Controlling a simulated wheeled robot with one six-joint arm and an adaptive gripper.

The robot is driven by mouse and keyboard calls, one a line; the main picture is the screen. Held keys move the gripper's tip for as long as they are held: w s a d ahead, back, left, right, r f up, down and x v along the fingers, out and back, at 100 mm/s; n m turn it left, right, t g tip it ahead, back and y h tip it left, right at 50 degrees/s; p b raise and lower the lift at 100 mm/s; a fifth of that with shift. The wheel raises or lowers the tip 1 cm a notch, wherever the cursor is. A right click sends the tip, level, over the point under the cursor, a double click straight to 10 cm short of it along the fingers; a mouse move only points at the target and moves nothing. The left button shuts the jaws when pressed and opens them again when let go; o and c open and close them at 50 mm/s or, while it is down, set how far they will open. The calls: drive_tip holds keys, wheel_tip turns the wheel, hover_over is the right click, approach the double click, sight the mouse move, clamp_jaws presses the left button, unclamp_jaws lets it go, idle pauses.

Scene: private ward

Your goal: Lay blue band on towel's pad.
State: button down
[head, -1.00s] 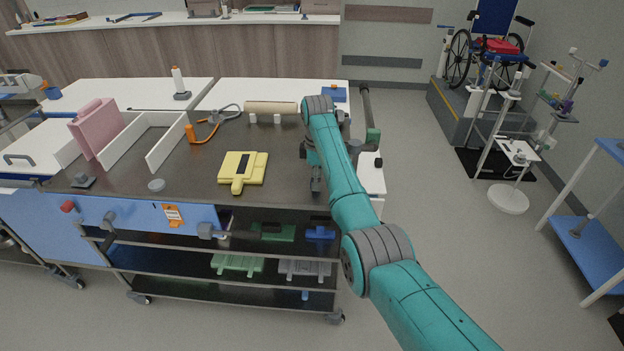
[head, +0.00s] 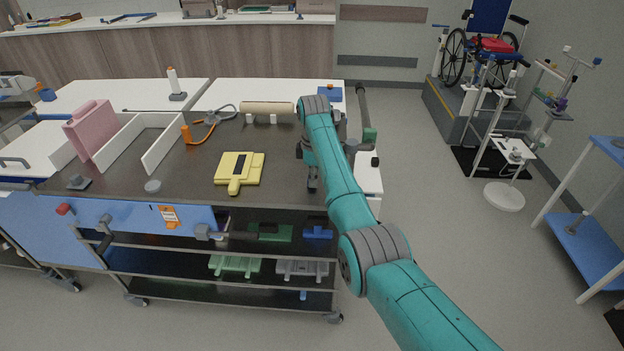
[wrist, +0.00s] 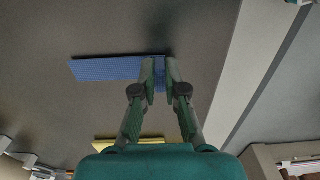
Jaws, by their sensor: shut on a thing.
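My gripper (wrist: 160,68) is shut on one end of a flat blue band (wrist: 105,69) in the wrist view. The band sticks out to the left of the fingers, over the dark tabletop; I cannot tell whether it touches the top. In the head view my gripper (head: 312,183) points down near the right end of the cart top, and the band is not visible there.
A cream roll (head: 268,107) on white supports and an orange-handled tool (head: 195,134) lie behind the yellow piece. White dividers (head: 162,150) and a pink box (head: 91,130) stand at the left. The dark cart top (head: 285,165) is clear between yellow piece and gripper.

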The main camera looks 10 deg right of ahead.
drive_tip(key=shift+r, duration=1.25)
drive_tip(key=shift+r, duration=2.5)
